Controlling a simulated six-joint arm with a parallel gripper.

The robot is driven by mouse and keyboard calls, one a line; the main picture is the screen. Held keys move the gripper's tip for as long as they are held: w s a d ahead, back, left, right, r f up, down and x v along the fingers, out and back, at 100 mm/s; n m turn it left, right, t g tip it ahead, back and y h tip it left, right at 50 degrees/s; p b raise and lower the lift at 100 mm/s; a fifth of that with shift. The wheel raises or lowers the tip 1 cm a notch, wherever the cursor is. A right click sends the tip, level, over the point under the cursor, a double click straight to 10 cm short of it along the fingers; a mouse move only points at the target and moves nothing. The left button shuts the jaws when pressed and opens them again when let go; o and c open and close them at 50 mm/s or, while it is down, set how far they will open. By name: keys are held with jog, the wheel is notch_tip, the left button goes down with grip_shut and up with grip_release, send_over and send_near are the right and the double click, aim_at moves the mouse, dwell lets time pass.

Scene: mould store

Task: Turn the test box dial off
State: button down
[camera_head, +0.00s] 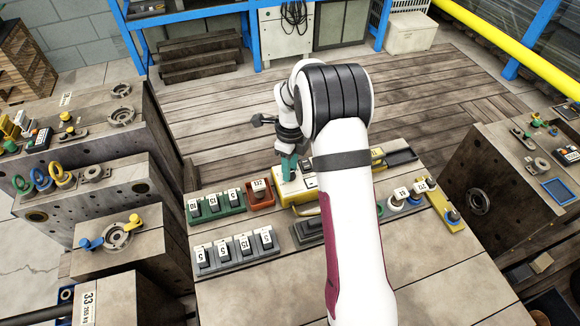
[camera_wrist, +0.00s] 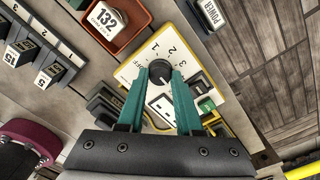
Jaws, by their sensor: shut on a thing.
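The test box (camera_head: 292,196) is a yellow box with a pale top on the bench, partly hidden by my arm in the head view. In the wrist view the test box (camera_wrist: 183,50) shows a black round dial (camera_wrist: 159,70) with numbers and an OFF mark printed around it. My gripper (camera_wrist: 160,78) has its two teal fingers closed against opposite sides of the dial. In the head view my gripper (camera_head: 288,168) reaches down onto the box top, and it hides the dial there. I cannot tell which mark the dial points to.
A red-brown tray tagged 132 (camera_wrist: 137,38) sits close beside the box. A green rack (camera_head: 217,213) and a grey rack (camera_head: 238,258) of numbered black blocks lie left of my arm. A green button (camera_wrist: 207,105) and switches sit on the box near my fingers.

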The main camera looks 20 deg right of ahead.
jog(key=n, duration=0.5)
jog(key=shift+n, duration=0.3)
jog(key=n, duration=1.3)
jog(key=shift+n, duration=0.3)
jog(key=n, duration=0.4)
jog(key=shift+a, duration=0.1)
jog(key=n, duration=1)
jog(key=shift+n, duration=2.4)
jog(key=shift+t, duration=0.3)
